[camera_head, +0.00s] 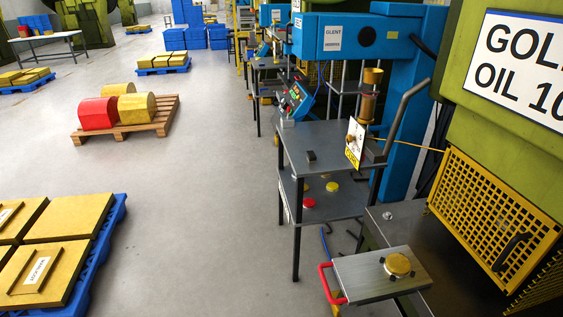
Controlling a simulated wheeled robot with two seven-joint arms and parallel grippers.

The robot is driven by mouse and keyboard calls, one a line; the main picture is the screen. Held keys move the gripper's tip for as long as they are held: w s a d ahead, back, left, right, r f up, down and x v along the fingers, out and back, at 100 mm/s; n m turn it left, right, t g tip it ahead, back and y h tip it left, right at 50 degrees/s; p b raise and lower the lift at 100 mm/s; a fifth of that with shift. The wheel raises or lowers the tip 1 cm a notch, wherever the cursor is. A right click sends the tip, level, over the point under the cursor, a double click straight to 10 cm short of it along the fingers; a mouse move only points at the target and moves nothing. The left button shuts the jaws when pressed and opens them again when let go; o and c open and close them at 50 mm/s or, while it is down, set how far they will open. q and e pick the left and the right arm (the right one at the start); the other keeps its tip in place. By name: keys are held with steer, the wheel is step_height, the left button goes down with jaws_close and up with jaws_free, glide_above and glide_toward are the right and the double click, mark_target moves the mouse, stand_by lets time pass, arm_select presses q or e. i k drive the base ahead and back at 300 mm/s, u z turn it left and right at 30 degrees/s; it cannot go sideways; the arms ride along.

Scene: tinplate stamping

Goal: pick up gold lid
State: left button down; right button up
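A round gold lid (397,264) sits on a grey metal plate (355,283) with a red handle (329,284), at the lower right of the head view. A second small gold-yellow round piece (332,187) and a red round piece (309,203) lie on the lower shelf of the grey work table.
A grey table (325,140) stands under a blue press (345,38). A green machine with a yellow mesh guard (495,215) stands at the right, close to the plate. Blue pallets with yellow boxes (68,217) are at left. The floor (200,220) between is clear.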

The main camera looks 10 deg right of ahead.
mark_target(396, 265)
steer(key=z, duration=1.3)
